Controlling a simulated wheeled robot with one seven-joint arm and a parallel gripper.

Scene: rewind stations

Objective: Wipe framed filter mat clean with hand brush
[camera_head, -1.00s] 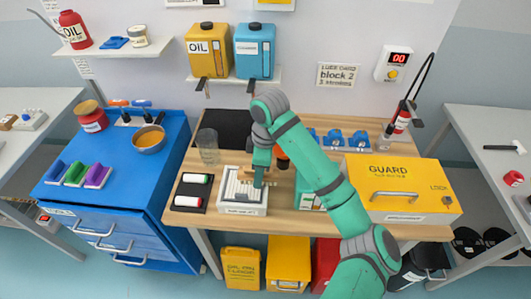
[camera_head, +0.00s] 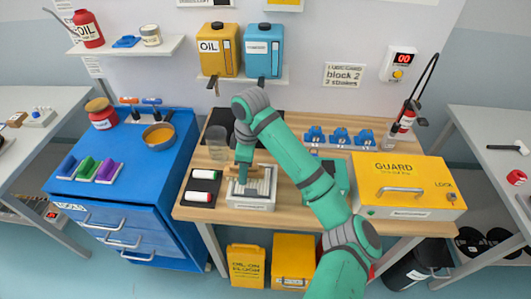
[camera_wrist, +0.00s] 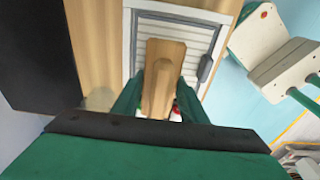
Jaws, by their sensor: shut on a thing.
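The framed filter mat (camera_head: 262,188) is a pale, ribbed panel in a light frame on the wooden bench. It also shows in the wrist view (camera_wrist: 204,36), where its ribs run across behind the brush. My gripper (camera_head: 243,161) is shut on the wooden handle of the hand brush (camera_wrist: 162,72) and is over the back left part of the mat. In the wrist view the green fingers stand on both sides of the handle. The bristles are hidden, so I cannot tell whether they touch the mat.
A dark tray with two rollers (camera_head: 203,185) lies left of the mat, and a clear glass (camera_head: 216,142) stands behind it. Blue clips (camera_head: 340,136) line the back.

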